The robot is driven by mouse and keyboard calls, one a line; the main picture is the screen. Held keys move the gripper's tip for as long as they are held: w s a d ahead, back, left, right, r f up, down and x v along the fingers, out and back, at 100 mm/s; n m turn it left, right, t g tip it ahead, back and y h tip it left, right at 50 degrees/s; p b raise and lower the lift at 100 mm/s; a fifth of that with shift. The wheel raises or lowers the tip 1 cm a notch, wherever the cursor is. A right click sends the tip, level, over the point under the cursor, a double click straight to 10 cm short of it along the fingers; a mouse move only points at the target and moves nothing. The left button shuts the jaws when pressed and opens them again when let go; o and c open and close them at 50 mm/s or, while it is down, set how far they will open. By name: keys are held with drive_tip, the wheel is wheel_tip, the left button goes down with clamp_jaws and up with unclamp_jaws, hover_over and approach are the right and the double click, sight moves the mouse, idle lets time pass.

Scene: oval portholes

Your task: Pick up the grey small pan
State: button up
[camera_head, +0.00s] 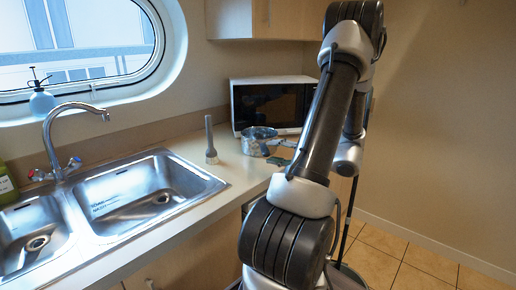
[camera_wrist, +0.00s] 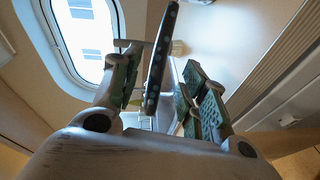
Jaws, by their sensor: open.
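The grey small pan (camera_head: 258,140) stands on the counter in front of the microwave in the head view. Its right side is close to my gripper (camera_head: 280,155), which is small and partly hidden behind my arm there. In the wrist view my gripper (camera_wrist: 160,62) is open, with green-padded fingers to the left and right. A long dark bar with light dots (camera_wrist: 159,60) runs between the fingers, apart from the pads. I cannot tell whether it is part of the pan.
A grey upright object (camera_head: 210,142) stands left of the pan. The white microwave (camera_head: 240,106) is behind it. The double sink (camera_head: 150,192) with its faucet (camera_head: 80,112) fills the left of the counter. The counter strip in front of the upright object is clear.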

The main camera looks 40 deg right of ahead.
sight(261, 147)
drive_tip(key=x, duration=0.6)
drive_tip(key=shift+s+a+f, duration=0.1)
drive_tip(key=shift+a, duration=0.05)
drive_tip(key=shift+c, duration=0.2)
clamp_jaws()
